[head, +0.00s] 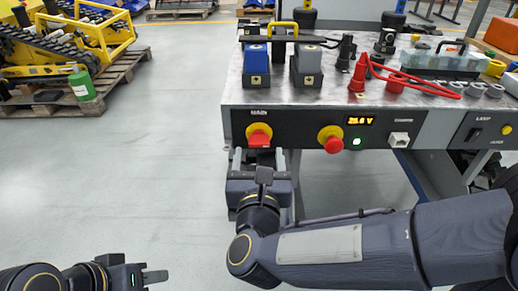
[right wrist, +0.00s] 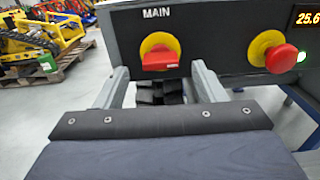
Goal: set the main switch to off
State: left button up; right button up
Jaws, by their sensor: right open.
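The main switch (head: 259,136) is a red handle on a round yellow plate, under the label MAIN at the left of the black front panel. In the right wrist view the handle (right wrist: 160,61) lies about level. My right gripper (head: 258,157) is open just in front of and below the switch. Its fingers (right wrist: 159,72) stand apart to the left and right of the handle, with nothing visibly held; whether they touch it I cannot tell. My left gripper (head: 154,277) is low at the bottom left, away from the bench; its jaw gap is not clear.
The bench top (head: 300,97) carries battery packs and a red cable.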

aim_at(259, 145)
jog(key=shift+w, duration=1.9)
jog(key=c, duration=1)
